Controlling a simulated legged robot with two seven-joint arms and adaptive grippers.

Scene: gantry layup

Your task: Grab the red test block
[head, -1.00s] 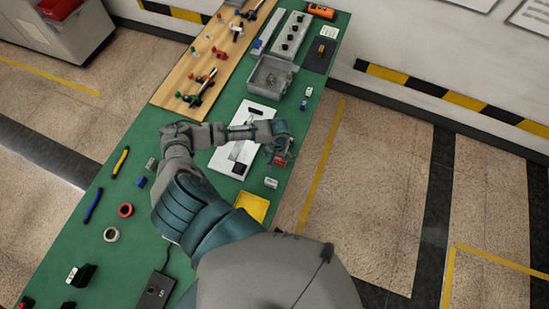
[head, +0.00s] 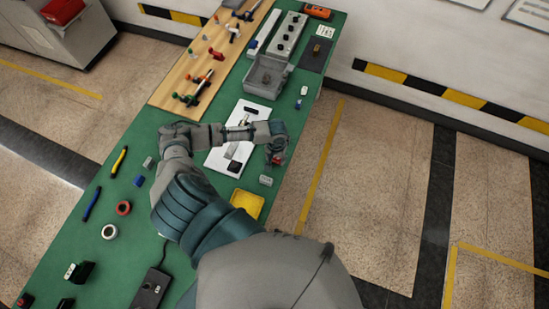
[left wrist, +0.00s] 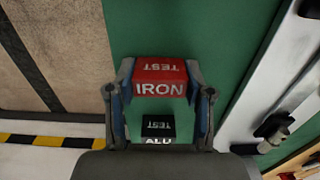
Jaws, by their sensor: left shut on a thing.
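The red test block (left wrist: 160,78) is labelled "TEST" and "IRON" and sits between the two fingers of my left gripper (left wrist: 160,85) in the left wrist view. The fingers are shut on its sides. In the head view the red block (head: 279,160) shows just under my left gripper (head: 274,150), near the right edge of the green table (head: 125,225). A dark block marked "TEST" and "ALU" (left wrist: 158,130) lies on the green surface in the left wrist view. My right gripper is not seen.
A white board (head: 218,160) lies left of the gripper. A grey bin (head: 267,76) stands farther back and a yellow tray (head: 247,203) nearer. A small light block (head: 266,181) lies near the table's right edge. Bare floor lies beyond that edge.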

